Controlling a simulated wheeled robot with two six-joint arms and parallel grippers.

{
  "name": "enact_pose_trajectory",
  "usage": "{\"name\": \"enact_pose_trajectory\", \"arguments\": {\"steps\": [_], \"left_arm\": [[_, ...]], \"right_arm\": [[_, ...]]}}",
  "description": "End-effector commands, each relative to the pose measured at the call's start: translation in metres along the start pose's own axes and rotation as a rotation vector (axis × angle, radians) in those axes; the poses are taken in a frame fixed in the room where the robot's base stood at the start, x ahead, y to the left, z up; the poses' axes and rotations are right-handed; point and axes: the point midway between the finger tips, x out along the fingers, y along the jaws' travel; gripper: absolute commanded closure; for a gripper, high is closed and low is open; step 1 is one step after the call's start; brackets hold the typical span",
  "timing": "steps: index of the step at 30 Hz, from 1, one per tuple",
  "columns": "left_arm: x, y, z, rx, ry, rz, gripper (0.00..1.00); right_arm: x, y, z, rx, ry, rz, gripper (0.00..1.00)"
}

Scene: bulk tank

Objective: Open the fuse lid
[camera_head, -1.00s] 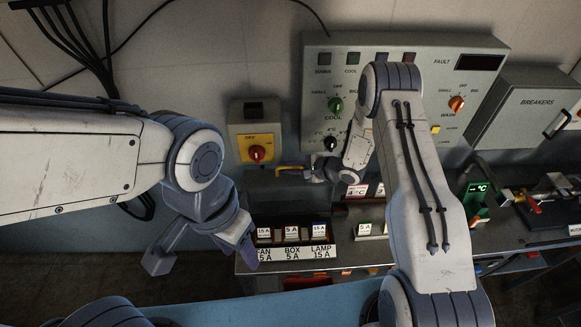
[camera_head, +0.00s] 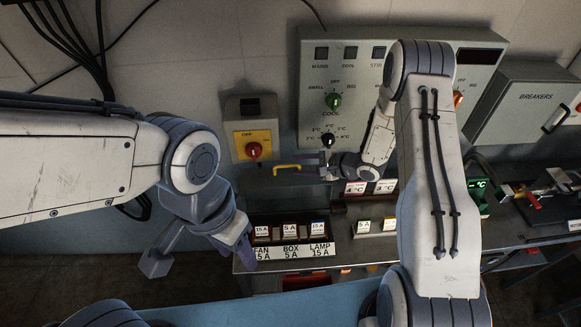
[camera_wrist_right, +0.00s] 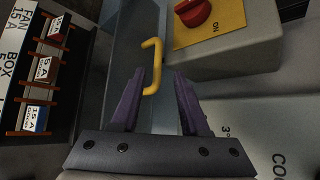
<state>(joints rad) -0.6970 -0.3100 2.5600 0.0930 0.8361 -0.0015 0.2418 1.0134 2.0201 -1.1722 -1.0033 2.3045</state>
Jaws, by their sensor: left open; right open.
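The yellow handle (camera_head: 287,168) shows below the red switch in the head view and in the right wrist view (camera_wrist_right: 153,65). It is on a smooth grey-blue panel (camera_wrist_right: 130,42) beside the fuse holder; the lid's exact angle is hard to tell. Labelled fuses (camera_head: 290,231) show uncovered in the dark holder. My right gripper (camera_head: 318,164) is open, just right of the handle with a small gap. In its wrist view, the handle's near end appears between and just beyond the open fingers (camera_wrist_right: 160,76). My left gripper (camera_head: 200,254) is open and empty, left of the fuses.
A box with a red rotary switch (camera_head: 253,150) is close behind the handle. The control panel (camera_head: 315,90) with knobs is behind my right arm. The breakers box (camera_head: 530,105) is at right. More fuses (camera_head: 364,228) stand right of the holder.

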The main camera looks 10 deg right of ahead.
Motion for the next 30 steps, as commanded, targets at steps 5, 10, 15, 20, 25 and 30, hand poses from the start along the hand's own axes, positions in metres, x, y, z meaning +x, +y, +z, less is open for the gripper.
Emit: {"name": "enact_pose_trajectory", "arguments": {"steps": [5,10,15,20,25,30], "left_arm": [[0.009,-0.001,0.001,-0.002,0.000,0.000,0.50],[0.011,-0.001,0.001,-0.002,0.000,0.000,0.50],[0.010,-0.001,0.001,-0.002,0.000,0.000,0.50],[0.010,-0.001,0.001,-0.002,0.000,0.000,0.50],[0.010,-0.001,0.001,-0.002,0.000,0.000,0.50],[0.014,-0.001,0.001,-0.002,0.000,0.000,0.50]], "right_arm": [[-0.032,-0.001,-0.001,-0.001,0.002,-0.005,0.55],[-0.047,-0.002,-0.001,-0.002,0.000,-0.005,0.55],[-0.050,-0.002,0.000,-0.002,-0.001,-0.004,0.55],[-0.049,-0.002,0.000,-0.002,-0.001,-0.004,0.55],[-0.049,-0.002,0.000,-0.002,-0.001,-0.004,0.55],[-0.043,-0.009,0.004,-0.109,0.052,0.021,0.55]]}}
